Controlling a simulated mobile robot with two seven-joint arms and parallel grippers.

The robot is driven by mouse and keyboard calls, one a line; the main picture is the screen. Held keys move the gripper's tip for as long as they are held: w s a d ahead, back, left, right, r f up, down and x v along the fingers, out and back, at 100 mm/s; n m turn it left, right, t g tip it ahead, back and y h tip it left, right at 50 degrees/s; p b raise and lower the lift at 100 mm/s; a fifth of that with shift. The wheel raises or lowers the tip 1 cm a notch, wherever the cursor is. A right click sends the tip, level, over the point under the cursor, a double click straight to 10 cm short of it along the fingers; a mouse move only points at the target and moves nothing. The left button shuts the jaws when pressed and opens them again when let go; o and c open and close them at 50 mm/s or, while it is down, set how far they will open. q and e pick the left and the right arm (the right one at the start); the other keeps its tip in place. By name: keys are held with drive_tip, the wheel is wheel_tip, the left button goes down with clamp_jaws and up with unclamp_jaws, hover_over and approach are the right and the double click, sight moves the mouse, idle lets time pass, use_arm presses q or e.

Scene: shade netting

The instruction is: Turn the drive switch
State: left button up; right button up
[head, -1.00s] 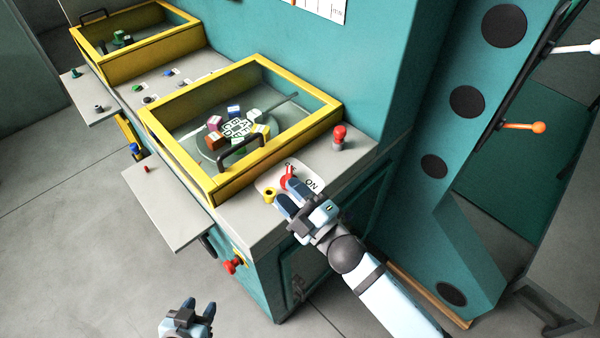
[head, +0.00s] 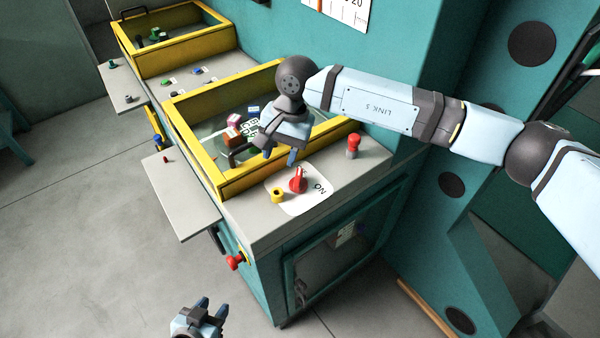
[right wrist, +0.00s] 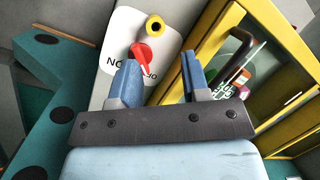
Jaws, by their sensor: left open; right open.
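The drive switch, a red rotary knob (head: 298,180), sits on a white plate (head: 310,199) marked "NO" as seen, on the grey top of the teal machine. It also shows in the right wrist view, as the red knob (right wrist: 142,54) just beyond the fingertips. My right gripper (head: 280,156) is open and empty, above and behind the knob, beside the yellow frame. In the right wrist view its blue fingers (right wrist: 160,58) are apart, with the knob near the left finger. I cannot tell whether they touch. My left gripper (head: 214,310) is open and empty, low over the floor.
A yellow-framed guard (head: 240,182) with a dark handle covers several coloured cubes. A yellow ring-shaped part (head: 278,195) sits beside the knob. A red-topped post (head: 353,145) stands near the back right corner. A grey side shelf (head: 180,195) juts out left.

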sight(299, 173)
drive_tip(key=w+d+r+n+t+h, duration=0.1)
drive_tip(key=w+d+r+t+h, duration=0.1)
drive_tip(key=w+d, duration=0.2)
wheel_tip(299, 173, down, 12)
drive_tip(key=p, duration=0.3)
drive_tip(key=shift+a+f, duration=0.15)
drive_tip(key=shift+f, duration=0.6)
clamp_jaws()
